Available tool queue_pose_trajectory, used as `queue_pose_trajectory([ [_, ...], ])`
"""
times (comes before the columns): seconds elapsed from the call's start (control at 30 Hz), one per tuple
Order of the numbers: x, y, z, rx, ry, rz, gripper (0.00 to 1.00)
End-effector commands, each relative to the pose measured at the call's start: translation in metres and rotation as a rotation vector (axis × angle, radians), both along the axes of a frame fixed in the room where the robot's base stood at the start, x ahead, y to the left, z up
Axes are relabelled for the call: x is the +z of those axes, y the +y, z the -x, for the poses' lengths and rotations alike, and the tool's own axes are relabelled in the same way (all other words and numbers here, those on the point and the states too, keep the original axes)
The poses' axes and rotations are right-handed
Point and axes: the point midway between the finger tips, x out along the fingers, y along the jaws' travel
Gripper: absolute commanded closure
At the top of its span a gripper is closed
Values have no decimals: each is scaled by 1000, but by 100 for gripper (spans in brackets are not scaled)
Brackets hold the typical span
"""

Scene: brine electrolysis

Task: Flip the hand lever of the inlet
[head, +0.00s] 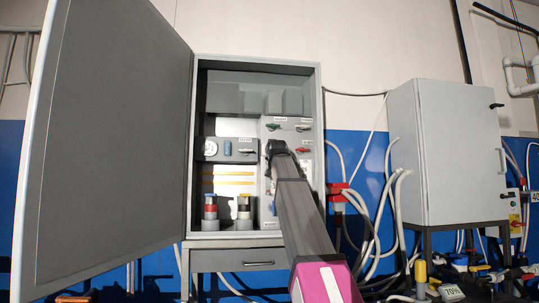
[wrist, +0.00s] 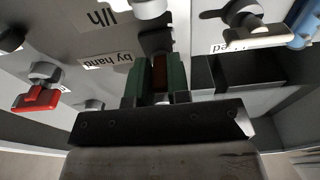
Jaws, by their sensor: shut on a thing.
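My gripper (head: 277,147) reaches to the narrow grey control panel on the right inside the open cabinet. In the wrist view its two green-padded fingers (wrist: 158,82) are shut on a dark red hand lever (wrist: 160,70), of which only a strip shows between them. In the head view my gripper and arm hide the held lever and part of the panel. Which way the lever is turned cannot be told.
A red lever (head: 303,150) is right of my gripper, also in the wrist view (wrist: 38,97). A green lever (head: 273,126) is above. A grey-white lever (wrist: 258,33) and a blue part (head: 227,147) are to the left. The cabinet door (head: 105,140) stands wide open.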

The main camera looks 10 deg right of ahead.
Motion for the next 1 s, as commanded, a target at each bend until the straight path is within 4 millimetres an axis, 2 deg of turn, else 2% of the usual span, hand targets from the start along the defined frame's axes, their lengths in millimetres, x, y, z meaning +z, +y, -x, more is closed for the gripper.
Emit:
queue_pose_trajectory([
  [0.1, 9, 0, -1, 0, 108, 0, 100],
  [0.5, 21, 0, -3, 0, 429, 0, 100],
  [1.0, 24, 0, -3, 0, 590, 0, 100],
])
